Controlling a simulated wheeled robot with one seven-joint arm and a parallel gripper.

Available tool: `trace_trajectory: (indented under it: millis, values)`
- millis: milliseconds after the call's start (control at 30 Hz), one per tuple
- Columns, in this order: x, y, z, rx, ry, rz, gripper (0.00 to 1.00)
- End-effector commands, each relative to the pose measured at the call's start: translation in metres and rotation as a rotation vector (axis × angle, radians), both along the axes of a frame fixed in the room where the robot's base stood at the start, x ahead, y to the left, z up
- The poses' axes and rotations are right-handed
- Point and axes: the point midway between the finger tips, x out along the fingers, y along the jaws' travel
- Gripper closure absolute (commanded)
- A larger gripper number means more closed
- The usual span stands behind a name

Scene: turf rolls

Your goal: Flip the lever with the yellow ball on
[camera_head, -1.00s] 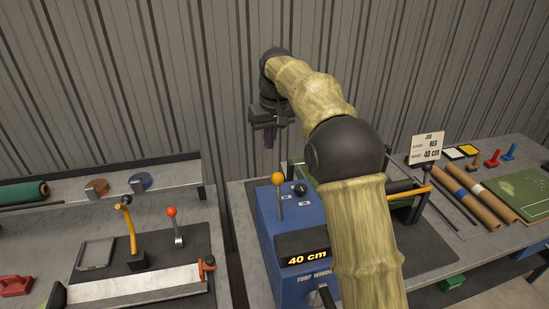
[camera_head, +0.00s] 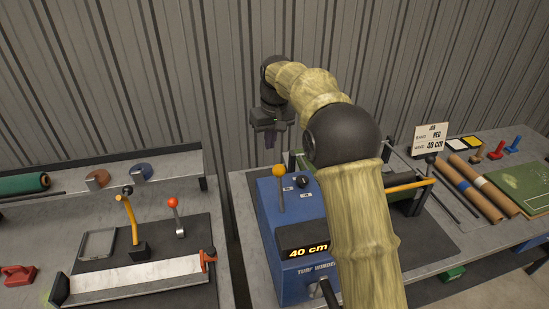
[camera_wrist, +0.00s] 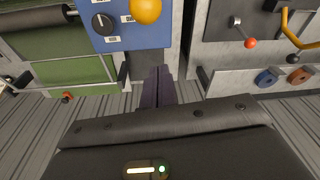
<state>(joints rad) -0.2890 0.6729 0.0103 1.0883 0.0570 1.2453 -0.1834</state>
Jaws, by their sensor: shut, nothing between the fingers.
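The lever with the yellow ball (camera_head: 279,171) stands upright on the blue turf winder box (camera_head: 270,228), left of a black knob. The yellow ball also shows at the top of the wrist view (camera_wrist: 146,10), partly cut off by the frame. My gripper (camera_head: 270,140) hangs above and behind the box, apart from the lever. In the wrist view its fingers (camera_wrist: 158,88) are together and empty, pointing toward the box edge.
A sign (camera_head: 430,139) reads band red, 40 cm. A red-ball lever (camera_head: 174,204) and a yellow-handled tool (camera_head: 131,218) stand on the left bench. Brown rolls (camera_head: 478,184) lie on the right. My arm hides part of the winder. A corrugated wall is behind.

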Motion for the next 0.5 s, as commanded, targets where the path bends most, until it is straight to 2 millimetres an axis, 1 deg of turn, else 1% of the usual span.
trace_trajectory:
  millis: [100,300,333,500]
  values:
    - [0.002,0.003,-0.021,-0.001,0.005,0.001,1.0]
    - [0.005,0.006,-0.053,-0.001,0.004,0.001,1.0]
    - [0.001,0.004,-0.049,0.0,0.001,0.001,1.0]
    - [-0.014,-0.004,-0.046,0.001,0.0,0.0,1.0]
